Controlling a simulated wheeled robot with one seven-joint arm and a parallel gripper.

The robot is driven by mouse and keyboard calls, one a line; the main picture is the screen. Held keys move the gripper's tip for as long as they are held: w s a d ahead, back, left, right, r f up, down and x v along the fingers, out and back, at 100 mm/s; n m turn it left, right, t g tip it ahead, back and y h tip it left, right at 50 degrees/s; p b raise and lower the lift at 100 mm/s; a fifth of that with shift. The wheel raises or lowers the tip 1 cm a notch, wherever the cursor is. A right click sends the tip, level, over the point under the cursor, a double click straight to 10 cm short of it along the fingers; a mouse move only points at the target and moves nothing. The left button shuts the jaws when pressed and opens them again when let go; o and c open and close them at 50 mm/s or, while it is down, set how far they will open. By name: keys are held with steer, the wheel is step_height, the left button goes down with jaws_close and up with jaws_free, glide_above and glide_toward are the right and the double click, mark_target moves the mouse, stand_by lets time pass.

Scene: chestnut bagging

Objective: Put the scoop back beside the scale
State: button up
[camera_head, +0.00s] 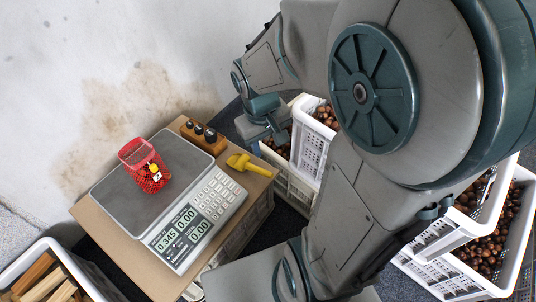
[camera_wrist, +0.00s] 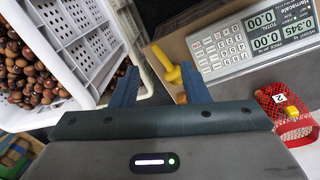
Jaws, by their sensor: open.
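The yellow scoop (camera_head: 247,165) lies on the brown tabletop (camera_head: 163,283) at the right side of the scale (camera_head: 205,218). In the wrist view the scoop (camera_wrist: 170,72) shows beyond and between my spread fingers, near the scale's keypad (camera_wrist: 222,48). My gripper (camera_head: 268,146) is open and empty, just right of the scoop and close to the table edge. It also shows in the wrist view (camera_wrist: 160,70). I cannot tell whether a finger touches the scoop. Part of the scoop is hidden behind a finger in the wrist view.
A red mesh bag (camera_head: 148,170) with a yellow part and a tag rests on the scale. A wooden block with dark knobs (camera_head: 199,138) stands behind the scoop. White crates of chestnuts (camera_head: 311,145) stand right of the table. A crate of wood (camera_head: 42,251) is front left.

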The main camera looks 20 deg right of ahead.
steer(key=s+a+r+m+y, duration=0.1)
steer(key=s+a+r, duration=0.1)
steer(key=s, duration=0.4)
steer(key=shift+s+r+m+t, duration=0.2)
steer(key=shift+r+m+t, duration=0.1)
steer(key=shift+r, duration=0.3)
